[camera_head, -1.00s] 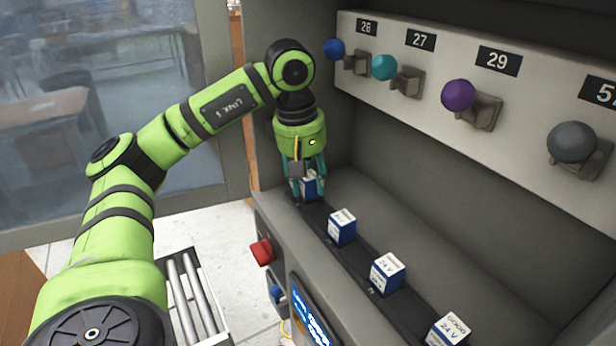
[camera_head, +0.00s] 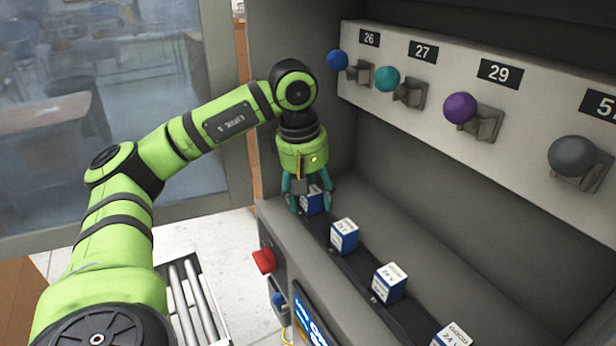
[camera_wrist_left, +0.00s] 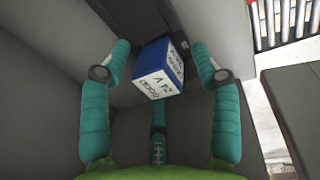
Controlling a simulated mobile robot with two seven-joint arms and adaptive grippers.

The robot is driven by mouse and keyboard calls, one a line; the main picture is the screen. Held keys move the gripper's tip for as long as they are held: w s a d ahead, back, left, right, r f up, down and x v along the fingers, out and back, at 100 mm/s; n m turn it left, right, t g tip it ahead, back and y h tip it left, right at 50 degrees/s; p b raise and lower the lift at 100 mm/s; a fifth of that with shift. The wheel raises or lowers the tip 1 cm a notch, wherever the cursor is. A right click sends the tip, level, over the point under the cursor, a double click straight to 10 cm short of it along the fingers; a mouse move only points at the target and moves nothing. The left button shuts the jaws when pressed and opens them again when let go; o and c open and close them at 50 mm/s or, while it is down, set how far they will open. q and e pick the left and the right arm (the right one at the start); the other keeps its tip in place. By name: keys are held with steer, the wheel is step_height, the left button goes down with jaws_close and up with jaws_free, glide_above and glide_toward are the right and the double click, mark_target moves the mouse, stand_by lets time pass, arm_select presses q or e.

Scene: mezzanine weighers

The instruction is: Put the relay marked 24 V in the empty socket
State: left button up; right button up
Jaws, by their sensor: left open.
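Several white-and-blue relays stand along a dark rail (camera_head: 357,268). One relay (camera_head: 313,204) is at the rail's far end, between the spread fingers of my left gripper (camera_head: 310,204). In the left wrist view this relay (camera_wrist_left: 158,74) shows "24 V" lettering, upside down, and sits between the open fingertips (camera_wrist_left: 162,66) with a gap on both sides. A second relay (camera_head: 344,237), a third (camera_head: 390,282) and one at the bottom edge (camera_head: 452,335) follow along the rail. Small print on them is mostly unreadable. I cannot make out an empty socket. My right gripper is not in view.
A panel above carries knobs coloured blue (camera_head: 338,61), teal (camera_head: 387,79), purple (camera_head: 460,107) and grey (camera_head: 573,156), with number plates. A red switch (camera_head: 264,261) and a screen (camera_head: 312,322) are on the cabinet front. Rollers (camera_head: 190,300) stand lower left.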

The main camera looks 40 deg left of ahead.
arm_select(q)
steer(key=shift+r+b, duration=0.35)
steer(key=shift+r, duration=0.25)
steer(key=r, duration=0.5)
steer(key=shift+s+a+r, duration=0.1)
steer(key=shift+s+r, duration=0.25)
steer(key=shift+s, duration=0.05)
steer(key=r+p, duration=0.2)
steer(key=r, duration=0.1)
steer(key=s+r+p, duration=0.1)
steer(key=r, duration=0.1)
steer(key=shift+a+r, duration=0.1)
steer(key=shift+w, duration=0.1)
